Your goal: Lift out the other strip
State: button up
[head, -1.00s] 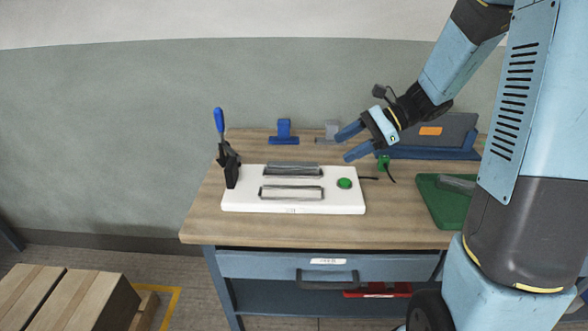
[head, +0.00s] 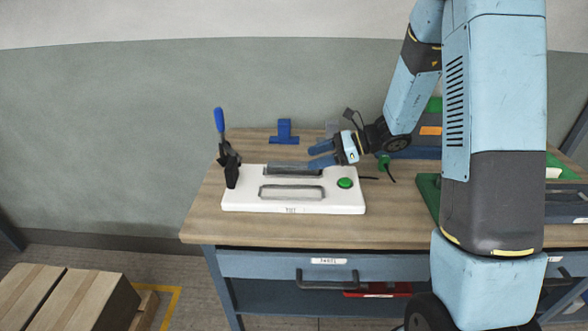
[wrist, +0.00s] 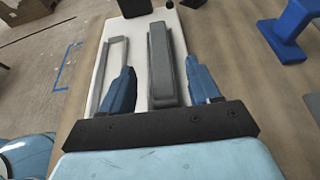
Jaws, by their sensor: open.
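The white mould block (head: 240,200) lies on the bench with two long slots. A dark grey strip (head: 285,169) sits in the rear slot; it also shows in the wrist view (wrist: 161,60). The front slot (head: 291,192) looks empty, only its grey rim showing, also in the wrist view (wrist: 113,60). My gripper (head: 318,156) is open at the right end of the rear slot. In the wrist view its blue fingers (wrist: 160,82) stand apart on either side of the strip. Whether they touch it, I cannot tell.
A black clamp with a blue handle (head: 220,120) stands at the block's left end, and a green button (head: 345,183) at its right. A blue stand (head: 284,131) is behind. A green tray (head: 428,192) lies right, largely hidden by my arm. The bench front (head: 300,230) is clear.

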aim_at(295, 163)
jog(key=shift+x, duration=3.05)
jog(key=shift+d, duration=0.1)
jog(key=c, duration=1.1)
